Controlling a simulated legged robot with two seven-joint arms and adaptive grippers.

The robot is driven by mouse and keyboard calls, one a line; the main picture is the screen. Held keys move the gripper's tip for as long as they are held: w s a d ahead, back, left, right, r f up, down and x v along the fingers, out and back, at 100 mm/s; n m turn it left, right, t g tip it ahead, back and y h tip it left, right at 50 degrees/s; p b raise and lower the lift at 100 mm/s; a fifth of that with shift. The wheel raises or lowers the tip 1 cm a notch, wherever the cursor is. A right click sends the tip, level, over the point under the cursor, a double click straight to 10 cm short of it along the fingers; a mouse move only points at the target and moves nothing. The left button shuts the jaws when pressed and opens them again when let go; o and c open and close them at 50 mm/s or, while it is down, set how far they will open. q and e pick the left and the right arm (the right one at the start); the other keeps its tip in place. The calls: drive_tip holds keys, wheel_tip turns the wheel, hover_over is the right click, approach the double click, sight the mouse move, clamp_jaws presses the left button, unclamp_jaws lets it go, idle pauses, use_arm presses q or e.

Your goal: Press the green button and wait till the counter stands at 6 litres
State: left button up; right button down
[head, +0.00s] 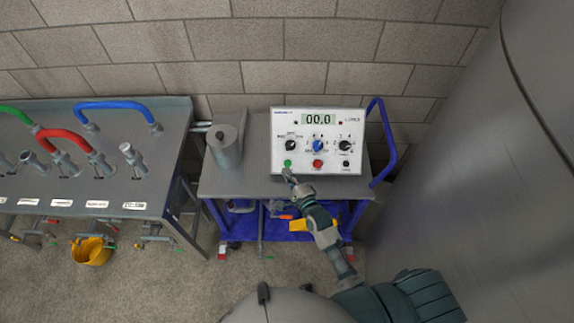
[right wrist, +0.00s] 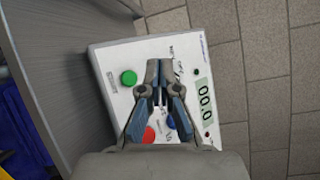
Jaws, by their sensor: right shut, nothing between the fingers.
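A white control box (head: 345,155) stands on a grey trolley top. Its counter display (head: 319,119) reads 00.0, and the display also shows in the right wrist view (right wrist: 205,100). The green button (head: 288,163) is at the panel's lower left, and it shows whole in the right wrist view (right wrist: 129,78). The red button (head: 318,164) is to its right. My right gripper (head: 287,174) is shut and empty, with its tips just below the green button in the head view. In the right wrist view the fingers (right wrist: 159,66) are beside the green button; contact cannot be told. My left gripper is not in view.
A metal cylinder (head: 226,148) stands left of the box on the trolley (head: 240,183). A grey bench (head: 90,198) with colored hoses is at left, with a yellow bucket (head: 92,252) below. A large steel tank (head: 460,150) fills the right side.

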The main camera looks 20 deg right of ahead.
sight(288, 163)
drive_tip(key=w+d+f+b, duration=0.1)
drive_tip(key=w+f+b, duration=0.4)
drive_tip(key=b, duration=0.1)
drive_tip(key=shift+w+d, duration=0.2)
drive_tip(key=shift+d, duration=0.2)
drive_tip(key=shift+w+f, duration=0.1)
drive_tip(key=shift+f, duration=0.05)
idle(1.0)
drive_tip(key=shift+w+d+f, duration=0.1)
drive_tip(key=shift+w+f, duration=0.05)
drive_tip(key=shift+w, duration=0.05)
idle(0.3)
